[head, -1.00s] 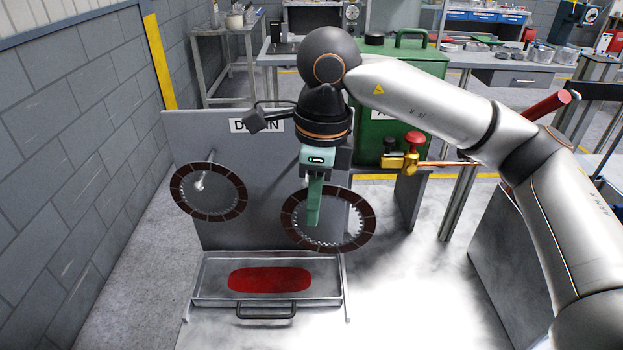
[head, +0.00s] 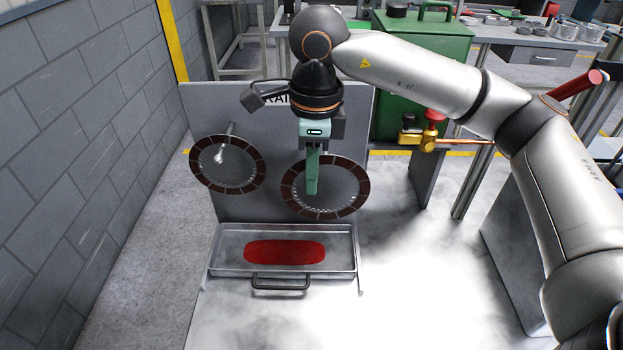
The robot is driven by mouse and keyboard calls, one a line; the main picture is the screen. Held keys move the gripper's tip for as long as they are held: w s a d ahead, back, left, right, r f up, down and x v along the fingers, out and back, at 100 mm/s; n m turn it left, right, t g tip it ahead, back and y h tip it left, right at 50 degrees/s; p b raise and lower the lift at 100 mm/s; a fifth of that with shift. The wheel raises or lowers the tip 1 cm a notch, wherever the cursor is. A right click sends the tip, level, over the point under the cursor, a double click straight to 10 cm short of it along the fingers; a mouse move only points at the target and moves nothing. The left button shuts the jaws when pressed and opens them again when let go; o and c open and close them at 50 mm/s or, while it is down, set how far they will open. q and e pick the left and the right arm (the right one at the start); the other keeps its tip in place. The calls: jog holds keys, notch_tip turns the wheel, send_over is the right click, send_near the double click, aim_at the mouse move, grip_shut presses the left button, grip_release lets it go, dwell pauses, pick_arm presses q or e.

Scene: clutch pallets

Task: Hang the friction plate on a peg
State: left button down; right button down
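A dark friction plate (head: 362,187), a ring with a toothed inner edge, is in front of the right part of the grey drain panel (head: 280,198). My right gripper (head: 312,188) points down and is shut on this plate's upper rim. The fingers hide part of the ring. Whether a peg passes through this ring I cannot tell. A second friction plate (head: 259,164) hangs on a peg (head: 219,156) at the panel's left, with the peg through its opening. My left gripper is not in view.
A metal tray (head: 217,268) with a red pool and a front handle (head: 281,285) sits below the panel. A green cabinet (head: 400,85) and a red and brass valve (head: 430,130) stand right of the panel. A block wall (head: 70,150) is at left.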

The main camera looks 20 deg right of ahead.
jog(key=w+d+f+p, duration=0.1)
jog(key=w+d, duration=0.2)
jog(key=w, duration=0.4)
jog(key=shift+d+f, duration=0.15)
jog(key=shift+f, duration=0.1)
dwell(0.6)
dwell(0.4)
jog(key=c, duration=1)
grip_release()
jog(key=shift+s, duration=0.1)
jog(key=shift+r, duration=0.1)
